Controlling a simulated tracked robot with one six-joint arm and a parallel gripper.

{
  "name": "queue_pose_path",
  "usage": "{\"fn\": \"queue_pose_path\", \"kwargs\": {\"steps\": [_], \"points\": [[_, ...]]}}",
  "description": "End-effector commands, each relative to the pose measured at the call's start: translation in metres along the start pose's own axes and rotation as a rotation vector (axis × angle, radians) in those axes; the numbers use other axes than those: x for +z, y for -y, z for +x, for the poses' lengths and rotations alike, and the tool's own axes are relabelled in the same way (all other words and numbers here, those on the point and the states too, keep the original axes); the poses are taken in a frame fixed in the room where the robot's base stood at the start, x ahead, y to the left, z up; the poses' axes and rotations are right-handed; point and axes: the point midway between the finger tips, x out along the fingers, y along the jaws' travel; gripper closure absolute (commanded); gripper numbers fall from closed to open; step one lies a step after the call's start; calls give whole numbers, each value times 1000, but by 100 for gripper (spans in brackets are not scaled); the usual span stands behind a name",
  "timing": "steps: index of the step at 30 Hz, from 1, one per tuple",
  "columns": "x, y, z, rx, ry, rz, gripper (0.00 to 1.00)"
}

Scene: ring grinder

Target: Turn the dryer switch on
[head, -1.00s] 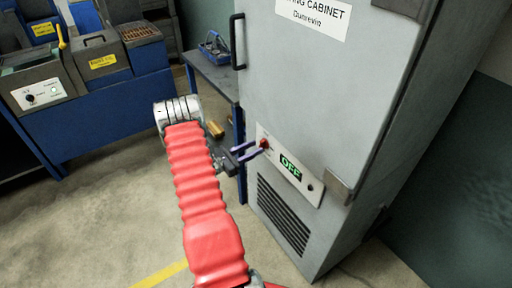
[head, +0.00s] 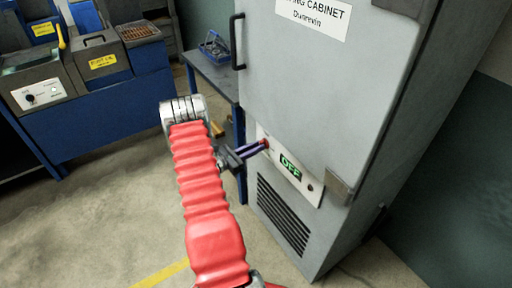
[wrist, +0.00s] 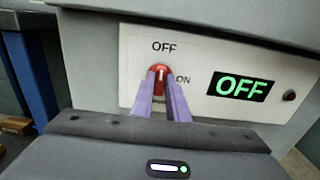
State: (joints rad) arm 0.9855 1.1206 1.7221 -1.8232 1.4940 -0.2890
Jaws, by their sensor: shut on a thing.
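The dryer switch (wrist: 160,78) is a red rotary knob on a white panel (wrist: 205,60) with OFF printed above it and ON to its right. Its white mark points up toward OFF. The display (wrist: 240,87) reads OFF in green. My gripper (wrist: 164,82) is shut on the knob, its two purple fingers on either side of the knob's lower part. In the head view my gripper (head: 262,147) reaches the red knob at the left end of the panel, and the fingers hide part of it. The grey drying cabinet (head: 300,90) has its door shut.
A black button (wrist: 289,96) sits right of the display. A vent grille (head: 284,215) is below the panel. A blue-legged bench (head: 213,76) with a blue basket (head: 215,47) stands left of the cabinet. The floor on the left is open.

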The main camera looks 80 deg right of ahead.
Motion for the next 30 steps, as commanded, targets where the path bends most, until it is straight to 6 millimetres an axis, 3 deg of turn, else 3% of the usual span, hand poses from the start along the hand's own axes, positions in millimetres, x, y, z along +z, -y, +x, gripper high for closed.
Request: {"fn": "queue_pose_path", "kwargs": {"steps": [17,30], "points": [[0,0,-1,2,1,87,100],[0,2,-2,1,1,420,100]]}}
